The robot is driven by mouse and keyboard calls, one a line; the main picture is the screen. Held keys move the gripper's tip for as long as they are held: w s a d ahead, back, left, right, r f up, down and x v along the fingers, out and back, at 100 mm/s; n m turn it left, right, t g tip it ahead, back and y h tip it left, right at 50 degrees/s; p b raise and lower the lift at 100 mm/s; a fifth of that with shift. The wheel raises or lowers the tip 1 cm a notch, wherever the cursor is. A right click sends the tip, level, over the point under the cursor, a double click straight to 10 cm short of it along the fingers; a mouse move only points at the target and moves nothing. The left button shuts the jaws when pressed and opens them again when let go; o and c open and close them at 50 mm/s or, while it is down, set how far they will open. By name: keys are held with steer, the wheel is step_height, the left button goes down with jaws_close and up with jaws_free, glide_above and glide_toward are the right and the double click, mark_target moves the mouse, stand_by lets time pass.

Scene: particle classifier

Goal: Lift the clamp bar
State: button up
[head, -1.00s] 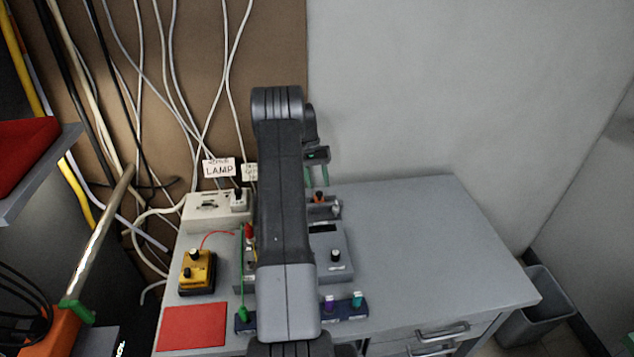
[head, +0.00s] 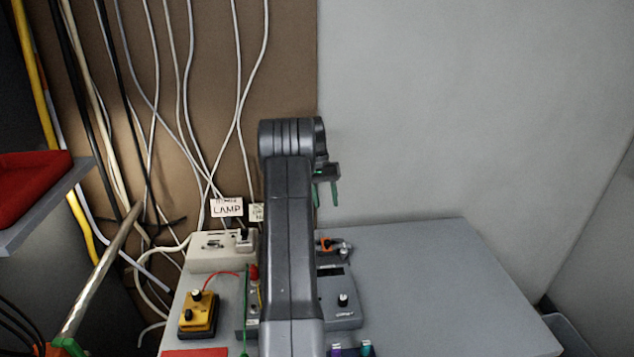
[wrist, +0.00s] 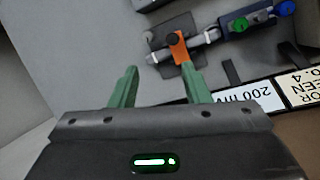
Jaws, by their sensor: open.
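The clamp bar seems to be the small orange bar (wrist: 181,47) with a black knob, lying across a grey cylinder on a dark plate in the wrist view. In the head view the orange bar (head: 326,243) shows at the back of the desk, partly beside my arm. My gripper (head: 326,196) has green fingers and hangs above and behind it, apart from it. In the wrist view my gripper (wrist: 160,82) is open and empty, with the orange bar beyond the right finger.
A beige lamp box (head: 210,251), a yellow device (head: 199,314) and a grey meter box (head: 340,298) stand on the desk (head: 430,290). My arm hides the middle. Label strips (wrist: 255,98) and green and blue knobs lie near the clamp. The desk's right side is clear.

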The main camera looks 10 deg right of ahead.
steer(key=p, duration=0.3)
glide_toward(326, 241)
steer(key=f, duration=0.1)
steer(key=d+f, duration=0.1)
steer(key=f, duration=0.2)
steer(key=shift+w+d+f, duration=0.1)
steer(key=shift+d+f, duration=0.2)
steer(key=shift+b, duration=0.45)
